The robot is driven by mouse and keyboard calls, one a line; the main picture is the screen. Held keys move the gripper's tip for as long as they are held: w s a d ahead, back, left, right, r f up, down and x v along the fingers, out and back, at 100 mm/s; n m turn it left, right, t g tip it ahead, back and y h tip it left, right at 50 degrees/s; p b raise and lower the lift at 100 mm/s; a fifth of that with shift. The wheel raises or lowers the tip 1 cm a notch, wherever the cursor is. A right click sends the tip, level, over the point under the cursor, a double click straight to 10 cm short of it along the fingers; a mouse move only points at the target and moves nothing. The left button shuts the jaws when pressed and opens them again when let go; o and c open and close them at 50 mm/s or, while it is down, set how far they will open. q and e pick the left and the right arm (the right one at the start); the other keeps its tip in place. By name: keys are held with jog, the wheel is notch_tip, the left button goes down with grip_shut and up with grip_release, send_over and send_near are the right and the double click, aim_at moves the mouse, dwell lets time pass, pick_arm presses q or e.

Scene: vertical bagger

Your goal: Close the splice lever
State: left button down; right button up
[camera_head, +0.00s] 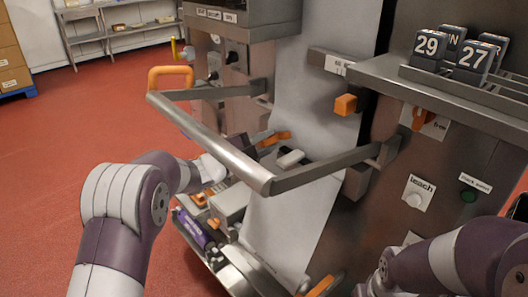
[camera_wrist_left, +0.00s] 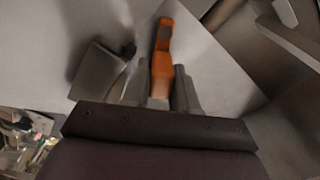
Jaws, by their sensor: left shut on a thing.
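The splice lever is an orange handle (camera_head: 272,139) on the bagger, behind the bent metal bar. It also shows in the left wrist view as an orange lever (camera_wrist_left: 162,62), pointing up in the picture. My left gripper (camera_wrist_left: 163,82) is shut on the lever, with one grey finger on each side of it. In the head view my left arm reaches in from the left, and its hand is partly hidden behind the bar. My right arm comes in at the lower right; its gripper is not seen.
A bent metal bar frame (camera_head: 215,140) juts out in front of the left hand. A pale film sheet (camera_head: 305,110) runs down the machine. A shelf with number blocks (camera_head: 430,48) sticks out at the upper right. Red floor (camera_head: 80,120) is clear at the left.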

pick_arm(q)
jog(key=shift+s+d+f+m+b, duration=0.1)
jog(key=shift+f+m+b, duration=0.2)
jog(key=shift+m+b, duration=0.7)
jog(key=c, duration=1)
grip_release()
jog(key=shift+o, duration=0.2)
